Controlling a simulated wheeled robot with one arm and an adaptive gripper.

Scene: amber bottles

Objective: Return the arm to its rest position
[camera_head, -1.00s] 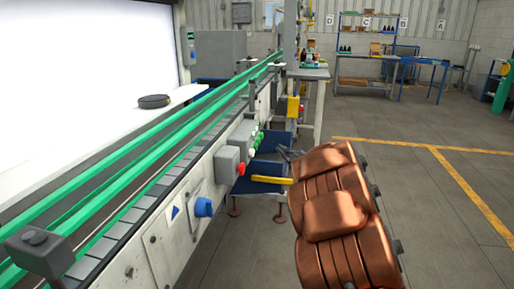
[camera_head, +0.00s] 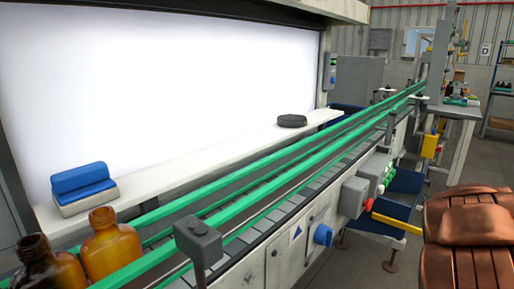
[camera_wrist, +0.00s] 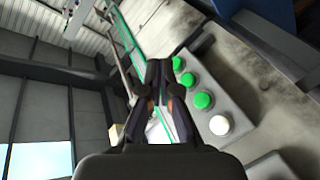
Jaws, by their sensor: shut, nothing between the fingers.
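My gripper (camera_wrist: 159,66) shows in the wrist view with its two dark fingers together and nothing between them. The wrist view is tilted; beside the fingers is a control box with several green buttons (camera_wrist: 203,101) and a white one (camera_wrist: 219,125). In the head view only my copper-coloured arm shows at the lower right edge; the gripper itself does not show there.
The conveyor (camera_head: 270,205) with green rails runs from lower left to upper right. A white ledge (camera_head: 200,165) behind it bears a blue-and-white block (camera_head: 84,188) and a dark round object (camera_head: 292,121). A blue bin (camera_head: 397,202) and yellow bar (camera_head: 398,223) sit close to my arm.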

